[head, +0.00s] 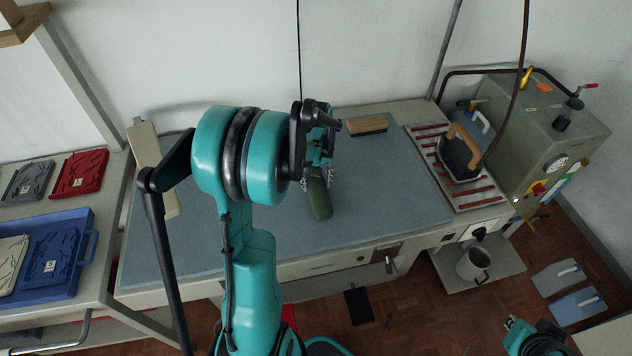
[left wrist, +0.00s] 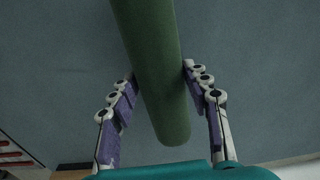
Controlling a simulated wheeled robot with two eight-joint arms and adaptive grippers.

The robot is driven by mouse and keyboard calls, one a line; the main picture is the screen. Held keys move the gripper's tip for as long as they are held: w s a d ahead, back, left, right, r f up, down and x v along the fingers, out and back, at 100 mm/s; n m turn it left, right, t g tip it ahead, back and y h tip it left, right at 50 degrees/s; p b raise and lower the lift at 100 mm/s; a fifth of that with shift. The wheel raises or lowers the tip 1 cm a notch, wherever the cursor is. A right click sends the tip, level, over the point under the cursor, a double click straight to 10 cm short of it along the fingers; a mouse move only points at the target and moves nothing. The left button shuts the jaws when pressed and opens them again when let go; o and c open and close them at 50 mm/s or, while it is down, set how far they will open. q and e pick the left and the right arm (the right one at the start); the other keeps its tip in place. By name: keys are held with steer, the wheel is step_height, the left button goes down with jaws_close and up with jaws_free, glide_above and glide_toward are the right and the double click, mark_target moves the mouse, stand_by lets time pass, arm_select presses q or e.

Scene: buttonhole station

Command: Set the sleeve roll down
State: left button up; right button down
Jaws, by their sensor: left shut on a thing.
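The sleeve roll (head: 320,200) is a dark green rounded cylinder over the blue-grey padded table top (head: 390,190). My left gripper (head: 318,180) is shut on it, with the arm reaching in above the table. In the left wrist view the green roll (left wrist: 158,75) runs lengthwise between the two fingers (left wrist: 158,80), one finger on each side, and its rounded end points toward the palm. The head view partly hides the roll's far end behind the gripper. I cannot tell whether the roll touches the pad.
A wooden-backed brush (head: 367,125) lies at the pad's back edge. An iron (head: 462,155) stands on a red-barred rest at the right, beside a grey boiler (head: 545,130). A pale narrow board (head: 147,150) is at the left. The pad is bare right of the roll.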

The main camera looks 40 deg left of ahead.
mark_target(316, 181)
arm_select(q)
steer(key=shift+f, duration=0.15)
steer(key=o, duration=1.3)
steer(key=shift+o, duration=0.2)
steer(key=shift+r, duration=0.35)
step_height(316, 181, up, 12)
steer(key=f+p, duration=0.1)
steer(key=p, duration=0.3)
steer(key=s+d+r+m+t, duration=0.2)
steer(key=s+d+m, duration=0.3)
steer(key=d, duration=0.5)
steer(key=s+d+r+m+t, duration=0.2)
steer(key=s+d+m+t, duration=0.3)
steer(key=d, duration=0.6)
steer(key=shift+s+d, duration=0.25)
steer(key=shift+s, duration=0.45)
